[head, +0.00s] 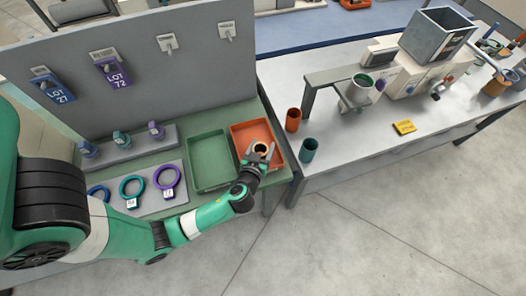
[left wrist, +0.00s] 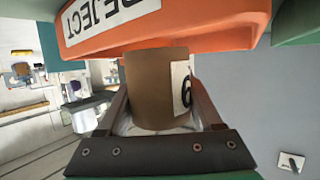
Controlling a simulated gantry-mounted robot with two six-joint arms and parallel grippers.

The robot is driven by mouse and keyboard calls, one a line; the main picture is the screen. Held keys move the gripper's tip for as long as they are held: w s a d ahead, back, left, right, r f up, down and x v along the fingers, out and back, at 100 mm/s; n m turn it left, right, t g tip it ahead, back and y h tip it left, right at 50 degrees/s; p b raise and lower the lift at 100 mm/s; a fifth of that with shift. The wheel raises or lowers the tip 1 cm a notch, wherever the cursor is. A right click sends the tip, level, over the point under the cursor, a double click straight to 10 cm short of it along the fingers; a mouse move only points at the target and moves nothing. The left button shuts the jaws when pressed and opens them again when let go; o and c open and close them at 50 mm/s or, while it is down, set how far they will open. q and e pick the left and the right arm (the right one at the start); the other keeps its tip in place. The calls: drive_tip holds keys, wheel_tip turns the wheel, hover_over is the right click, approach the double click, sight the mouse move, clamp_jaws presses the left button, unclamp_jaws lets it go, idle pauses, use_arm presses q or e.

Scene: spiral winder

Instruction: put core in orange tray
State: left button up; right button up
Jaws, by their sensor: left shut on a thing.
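The core (head: 262,147) is a brown hollow cylinder with an open end. In the left wrist view the core (left wrist: 150,88) shows a white label with a digit on its side. My left gripper (head: 259,156) is shut on it, one finger on each side. The gripper and core are at the orange tray (head: 240,131), over its front part in the head view. The left wrist view shows the orange tray (left wrist: 205,38) close to the core, with a REJECT label. I cannot tell whether the core touches the tray. My right gripper is not in view.
A green tray (head: 208,188) stands left of the orange one. Rings lie on a grey board (head: 176,205) further left. Orange (head: 293,120) and teal (head: 309,149) cups stand on the grey table to the right. A grey panel (head: 150,90) rises behind.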

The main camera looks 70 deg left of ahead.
sight(263, 151)
use_arm(q)
drive_tip(key=shift+w+f+b, duration=0.15)
drive_tip(key=shift+f+b, duration=0.3)
drive_tip(key=shift+f, duration=1.2)
drive_tip(key=shift+f, duration=0.1)
drive_tip(key=shift+f, duration=0.1)
drive_tip(key=o, duration=1.1)
